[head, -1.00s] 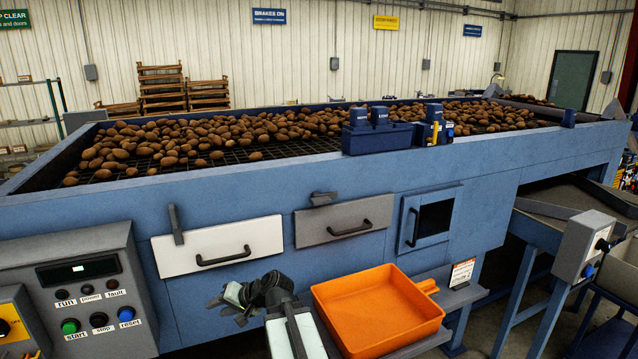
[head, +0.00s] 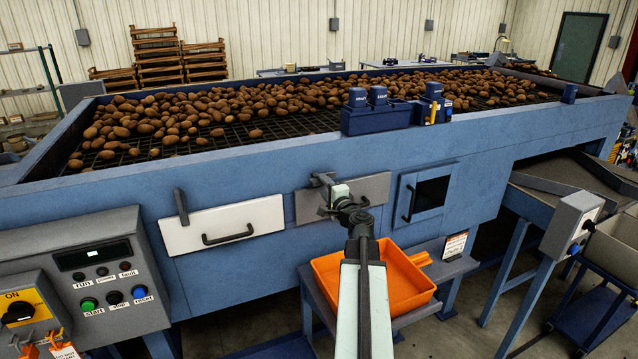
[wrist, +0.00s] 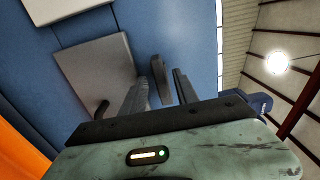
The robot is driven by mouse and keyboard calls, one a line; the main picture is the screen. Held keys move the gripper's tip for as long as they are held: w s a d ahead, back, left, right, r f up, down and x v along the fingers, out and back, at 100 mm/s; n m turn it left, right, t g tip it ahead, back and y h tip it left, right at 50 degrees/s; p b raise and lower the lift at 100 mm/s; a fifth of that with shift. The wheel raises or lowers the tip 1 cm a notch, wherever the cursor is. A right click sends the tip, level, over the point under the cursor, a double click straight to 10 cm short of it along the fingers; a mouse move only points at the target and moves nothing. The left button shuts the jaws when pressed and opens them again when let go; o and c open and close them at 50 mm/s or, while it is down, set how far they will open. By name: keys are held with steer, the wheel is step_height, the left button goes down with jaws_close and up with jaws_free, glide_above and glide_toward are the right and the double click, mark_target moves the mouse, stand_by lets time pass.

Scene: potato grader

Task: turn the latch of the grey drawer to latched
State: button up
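The grey drawer (head: 374,186) sits shut in the blue machine front, right of the white drawer, and its panel also shows in the wrist view (wrist: 92,68). Its dark latch (head: 321,180) is at the drawer's upper left edge, partly hidden by my gripper in the head view. In the wrist view the latch (wrist: 159,78) stands between my two fingers. My gripper (wrist: 158,92) is open, with one finger on each side of the latch; I cannot tell whether either touches it. In the head view my gripper (head: 324,193) is in front of the drawer's left part.
The white drawer (head: 222,226) has an upright latch (head: 181,206) at its left. An orange tray (head: 408,290) stands below the grey drawer. A dark-windowed hatch (head: 428,194) is to the right. A control panel (head: 100,270) is at lower left.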

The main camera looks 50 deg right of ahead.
mark_target(322, 184)
steer(key=x, duration=0.3)
jaws_close()
stand_by(1.4)
